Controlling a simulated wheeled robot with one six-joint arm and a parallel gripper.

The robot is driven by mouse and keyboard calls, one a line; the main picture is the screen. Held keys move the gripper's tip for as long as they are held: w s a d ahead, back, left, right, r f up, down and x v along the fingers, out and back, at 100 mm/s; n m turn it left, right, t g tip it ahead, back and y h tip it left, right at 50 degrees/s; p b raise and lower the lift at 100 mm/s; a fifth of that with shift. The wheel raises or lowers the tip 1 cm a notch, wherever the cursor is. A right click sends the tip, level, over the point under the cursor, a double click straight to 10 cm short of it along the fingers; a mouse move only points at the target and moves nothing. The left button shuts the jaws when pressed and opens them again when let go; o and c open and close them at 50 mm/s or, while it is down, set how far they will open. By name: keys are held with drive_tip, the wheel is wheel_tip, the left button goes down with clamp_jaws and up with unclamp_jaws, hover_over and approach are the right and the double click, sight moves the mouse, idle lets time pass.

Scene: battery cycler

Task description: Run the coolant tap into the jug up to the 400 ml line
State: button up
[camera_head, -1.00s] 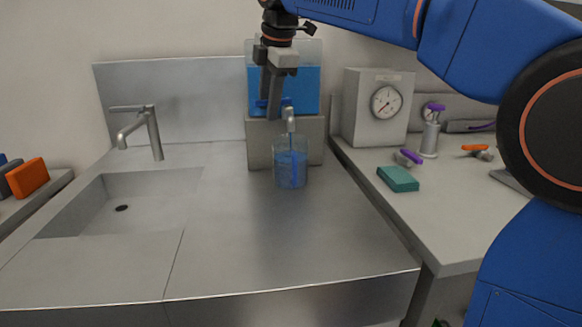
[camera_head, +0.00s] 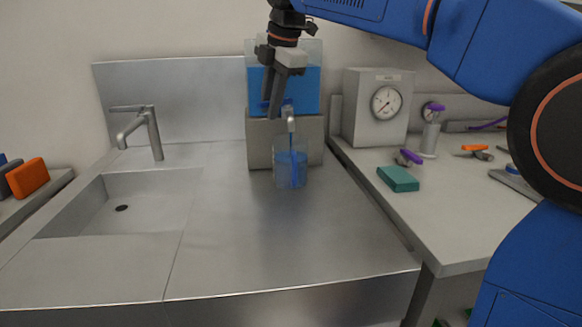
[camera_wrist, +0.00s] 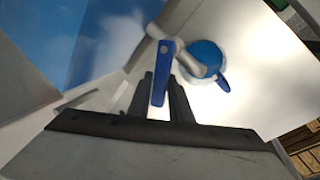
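The clear jug (camera_head: 290,178) stands on the steel counter below the tap (camera_head: 291,124) of the blue coolant tank (camera_head: 308,92). A thin blue stream runs from the spout into it, and blue liquid shows inside. The jug's line marks are too small to read. In the wrist view the jug (camera_wrist: 207,56) is seen from above with its blue handle. The tap's blue lever (camera_wrist: 160,72) lies between the two dark fingers of my gripper (camera_wrist: 162,92), which close narrowly around it. In the head view my gripper (camera_head: 276,112) points down in front of the tank.
A sink with a grey faucet (camera_head: 150,130) is at left. On the right bench are a gauge box (camera_head: 376,106), a teal block (camera_head: 398,179) and small tools with purple and orange handles. The counter in front of the jug is clear.

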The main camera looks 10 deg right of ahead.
idle(0.3)
drive_tip(key=m, duration=0.2)
drive_tip(key=w+m+h, duration=0.1)
drive_tip(key=m, duration=0.1)
drive_tip(key=w+m+h, duration=0.1)
drive_tip(key=shift+w+a+m+t, duration=0.25)
drive_tip(key=shift+a+m+t, duration=0.05)
drive_tip(key=shift+m, duration=0.1)
drive_tip(key=shift+w, duration=0.15)
drive_tip(key=shift+o, duration=1.2)
drive_tip(key=shift+v, duration=3.9)
drive_tip(key=shift+w+r, duration=0.1)
drive_tip(key=shift+w, duration=0.1)
